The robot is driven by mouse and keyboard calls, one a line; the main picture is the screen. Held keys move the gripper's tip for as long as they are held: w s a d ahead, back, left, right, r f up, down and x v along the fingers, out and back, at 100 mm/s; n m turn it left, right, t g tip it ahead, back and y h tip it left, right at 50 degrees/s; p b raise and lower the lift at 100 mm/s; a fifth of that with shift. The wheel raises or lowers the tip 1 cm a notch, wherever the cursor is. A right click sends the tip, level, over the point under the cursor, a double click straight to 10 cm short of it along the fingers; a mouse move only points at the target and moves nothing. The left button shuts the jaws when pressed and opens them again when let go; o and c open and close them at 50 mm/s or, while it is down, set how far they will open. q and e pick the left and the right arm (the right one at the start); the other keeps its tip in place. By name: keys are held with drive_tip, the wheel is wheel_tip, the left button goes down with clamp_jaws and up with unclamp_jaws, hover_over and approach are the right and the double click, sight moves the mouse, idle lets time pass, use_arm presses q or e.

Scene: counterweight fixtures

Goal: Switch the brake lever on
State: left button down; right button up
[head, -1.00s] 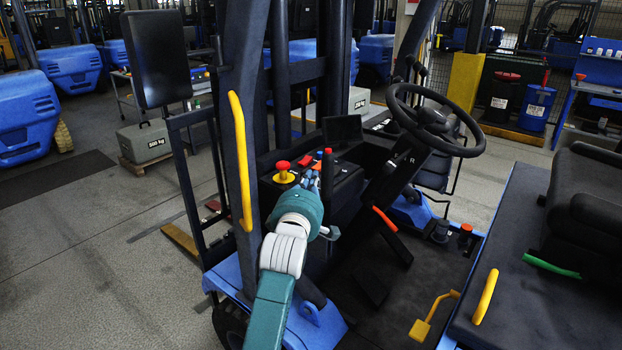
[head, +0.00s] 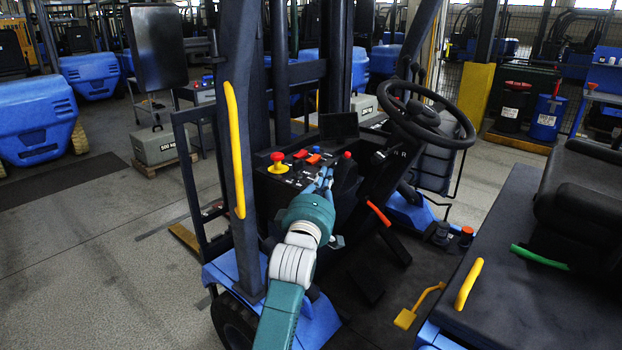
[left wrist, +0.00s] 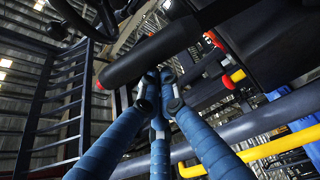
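The lever I take to be the brake lever is thick and black with a red tip (head: 347,155). It stands on the right side of the forklift's console, leaning toward the seat. In the left wrist view it is a black bar (left wrist: 150,57) with a red end, across the fingertips. My left gripper (head: 325,178) has blue fingers drawn close together, against or just beside the lever on its left. In the left wrist view the fingertips (left wrist: 158,84) meet at the bar's lower edge, with nothing visible between them. Contact is hard to tell. My right gripper is out of view.
A red knob on a yellow base (head: 277,163) and orange-red switches (head: 313,158) sit on the console. The steering wheel (head: 467,128) is to the right, with an orange-handled lever (head: 378,213) below it. A yellow grab bar (head: 234,150) stands left of my arm.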

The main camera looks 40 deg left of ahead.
sight(339, 181)
use_arm(q)
drive_tip(key=d+b, duration=0.1)
drive_tip(key=d+f+m, duration=0.1)
drive_tip(key=d, duration=0.1)
drive_tip(key=shift+d+f+m+t+b, duration=0.2)
drive_tip(key=shift+d+m+t+b, duration=0.05)
drive_tip(key=shift+m+t+b, duration=0.1)
drive_tip(key=shift+s+d+f+m+t+h+b, duration=0.1)
drive_tip(key=shift+d+f+m+t+h+b, duration=0.15)
drive_tip(key=shift+d+m+b, duration=0.25)
drive_tip(key=shift+s+d+f+m+t+b, duration=0.1)
drive_tip(key=shift+d+f+m+t+b, duration=0.1)
drive_tip(key=shift+d+f+m+b, duration=0.25)
drive_tip(key=shift+d+f+m+t+h+b, duration=0.15)
drive_tip(key=shift+d+f+m+t+b, duration=0.1)
drive_tip(key=shift+d+m+b, duration=0.25)
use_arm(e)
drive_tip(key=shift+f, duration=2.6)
